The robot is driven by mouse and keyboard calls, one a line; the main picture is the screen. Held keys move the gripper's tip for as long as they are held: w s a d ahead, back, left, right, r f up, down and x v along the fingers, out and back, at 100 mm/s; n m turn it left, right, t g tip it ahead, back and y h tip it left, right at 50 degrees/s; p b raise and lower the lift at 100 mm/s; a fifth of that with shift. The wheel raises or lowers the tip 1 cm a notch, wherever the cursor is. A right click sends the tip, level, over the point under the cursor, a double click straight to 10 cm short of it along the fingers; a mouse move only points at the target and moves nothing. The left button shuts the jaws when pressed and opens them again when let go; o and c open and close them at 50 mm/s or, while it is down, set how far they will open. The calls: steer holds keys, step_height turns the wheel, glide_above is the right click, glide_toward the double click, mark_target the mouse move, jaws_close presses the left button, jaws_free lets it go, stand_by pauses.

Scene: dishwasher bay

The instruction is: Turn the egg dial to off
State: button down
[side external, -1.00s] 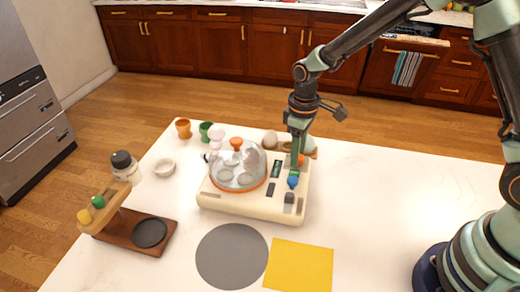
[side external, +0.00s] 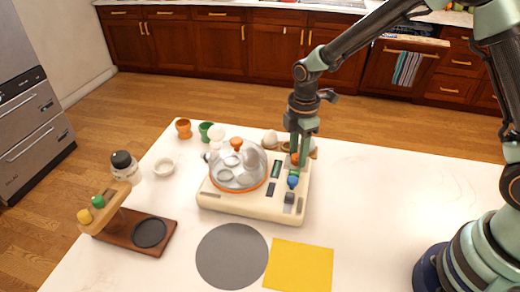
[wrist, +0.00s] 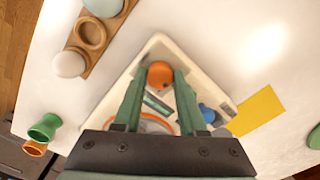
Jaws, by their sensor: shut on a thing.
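The cream egg cooker (side external: 225,202) stands on the white table, with a clear lid (side external: 238,175) topped by an orange knob over its left part. An orange dial (wrist: 160,74) sits on its panel near one corner; in the side view my fingers mostly hide it. My gripper (wrist: 160,82) points down from above and is shut on the orange dial, one finger on each side. A blue dial (side external: 293,181) sits nearer the front of the panel, apart from my fingers; it also shows in the wrist view (wrist: 207,113). Dial markings cannot be read.
Orange (side external: 183,128) and green (side external: 205,131) egg cups stand behind the cooker. An egg holder (wrist: 91,35) is close behind my gripper. A grey round mat (side external: 232,256) and a yellow sheet (side external: 299,266) lie in front.

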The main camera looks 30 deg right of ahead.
mark_target(297, 156)
steer(key=shift+n, duration=0.8)
steer(key=shift+c, duration=2.3)
jaws_free()
steer(key=shift+r, duration=0.1)
step_height(297, 156, up, 12)
